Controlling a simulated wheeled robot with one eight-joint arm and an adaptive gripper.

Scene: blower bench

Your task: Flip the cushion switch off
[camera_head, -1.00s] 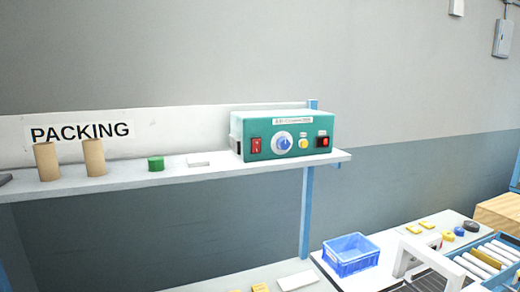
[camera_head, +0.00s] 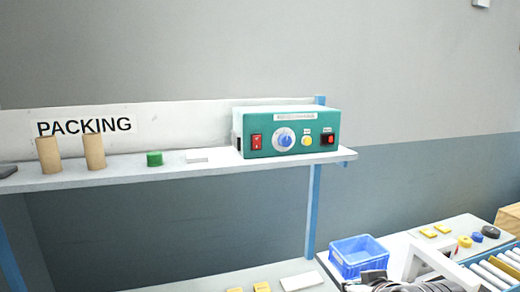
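A teal control box (camera_head: 290,152) stands on the white shelf. Its front has a red rocker switch (camera_head: 257,142) at the left, a blue and white dial (camera_head: 285,140), a yellow button (camera_head: 307,141) and a red switch in a black frame (camera_head: 327,139) at the right. The labels are too small to read, so I cannot tell which is the cushion switch or how either switch is set. Dark grey parts that look like my gripper (camera_head: 385,281) show at the bottom edge, well below and right of the box, apart from it. The fingers are not clear.
The shelf (camera_head: 110,178) also holds two cardboard tubes (camera_head: 94,151), a green roll (camera_head: 154,158) and a small white block (camera_head: 197,156). Below are a blue crate (camera_head: 358,256), a white arch (camera_head: 432,262) and rollers. A blue post (camera_head: 313,212) supports the shelf. Space before the box is clear.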

